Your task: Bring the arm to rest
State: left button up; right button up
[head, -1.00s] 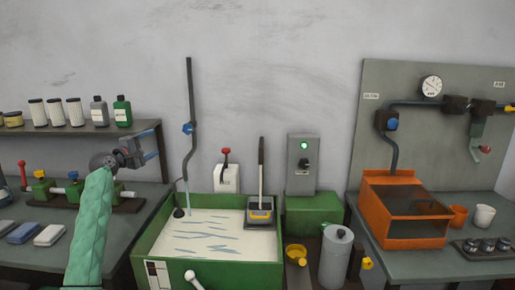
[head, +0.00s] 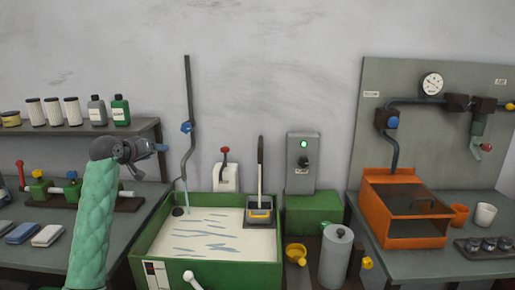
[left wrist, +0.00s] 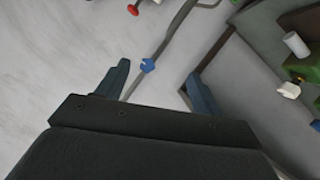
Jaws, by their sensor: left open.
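My left gripper (head: 160,148) is raised in front of the left bench, level with the shelf, at the end of my green-sleeved left arm. It points to the right in the head view. In the left wrist view its two blue fingers (left wrist: 150,88) stand wide apart with nothing between them. A grey pipe with a blue valve (left wrist: 148,66) shows beyond the fingers; the same valve (head: 186,128) is right of the gripper in the head view. My right gripper is not in view.
A green tank (head: 207,276) of pale liquid stands in the middle. A shelf (head: 90,130) with filters and bottles is at the left. A valve manifold (head: 55,189) lies on the left bench. An orange box (head: 388,212) stands on the right bench.

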pick_arm(q)
jog(key=s+d+f+m+g+y, duration=0.2)
jog(key=s+d+f, duration=0.4)
jog(key=s+f, duration=0.6)
jog(key=s+d+f+m+g+y, duration=0.2)
jog(key=s+d+f, duration=0.3)
jog(key=s+f, duration=0.75)
jog(key=s+d+f+g, duration=0.2)
jog(key=s+f, duration=0.6)
jog(key=s, duration=0.4)
jog(key=s+d+f+g, duration=0.3)
jog(key=s+f, duration=0.5)
jog(key=s, duration=0.5)
jog(key=s+d+f+g+h, duration=0.1)
jog(key=s+d+f+g, duration=0.1)
jog(key=s+f, duration=0.7)
jog(key=s+d, duration=0.1)
jog(key=s, duration=0.2)
jog(key=shift+s+d+g, duration=0.15)
jog(key=shift+s+g, duration=0.15)
jog(key=shift+s, duration=0.05)
